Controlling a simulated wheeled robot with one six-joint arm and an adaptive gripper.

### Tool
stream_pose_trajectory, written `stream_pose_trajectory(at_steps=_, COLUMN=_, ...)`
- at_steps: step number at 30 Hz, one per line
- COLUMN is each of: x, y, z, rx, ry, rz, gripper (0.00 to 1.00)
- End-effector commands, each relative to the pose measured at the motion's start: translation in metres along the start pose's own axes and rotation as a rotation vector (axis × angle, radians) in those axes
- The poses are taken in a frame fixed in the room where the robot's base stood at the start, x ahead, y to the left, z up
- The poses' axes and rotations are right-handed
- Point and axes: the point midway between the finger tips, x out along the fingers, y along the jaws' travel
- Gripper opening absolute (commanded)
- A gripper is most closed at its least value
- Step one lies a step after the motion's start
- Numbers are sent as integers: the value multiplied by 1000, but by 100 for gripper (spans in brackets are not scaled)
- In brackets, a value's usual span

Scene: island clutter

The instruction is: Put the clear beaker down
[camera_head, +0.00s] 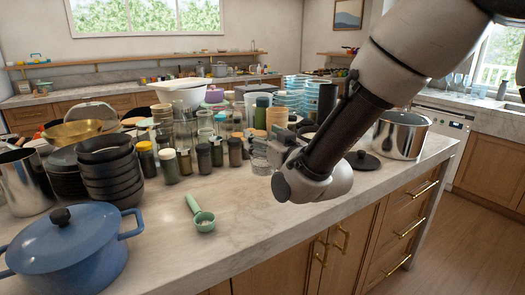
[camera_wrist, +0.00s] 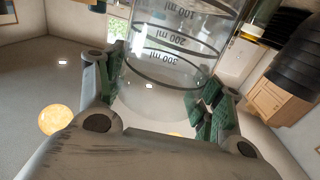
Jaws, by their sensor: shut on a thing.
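The clear beaker (camera_wrist: 172,45) has black millilitre marks and fills the top middle of the wrist view. My gripper (camera_wrist: 163,88) is shut on it, with a green-padded finger on each side of the glass. In the head view my gripper (camera_head: 279,145) is over the island counter (camera_head: 275,222), near the right end of the clutter, partly hidden behind my own wrist. A small clear vessel (camera_head: 262,166) shows just below it there. I cannot tell whether its base touches the counter.
Jars and bottles (camera_head: 204,157) crowd the counter left of my gripper. A black lid (camera_head: 362,161) and a steel pot (camera_head: 401,134) are at the right. A green scoop (camera_head: 203,219), dark bowls (camera_head: 108,168) and a blue pot (camera_head: 65,250) are in front and left. The front middle counter is mostly clear.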

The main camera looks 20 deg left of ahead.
Motion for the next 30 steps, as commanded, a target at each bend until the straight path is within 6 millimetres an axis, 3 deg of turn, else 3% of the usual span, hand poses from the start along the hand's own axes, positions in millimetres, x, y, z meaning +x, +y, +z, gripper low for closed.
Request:
stream_pose_trajectory(at_steps=11, x=0, y=0, z=7, rx=0, ry=-1, rz=0, gripper=26)
stream_pose_trajectory(at_steps=30, x=0, y=0, z=61, rx=0, ry=-2, rz=0, gripper=26)
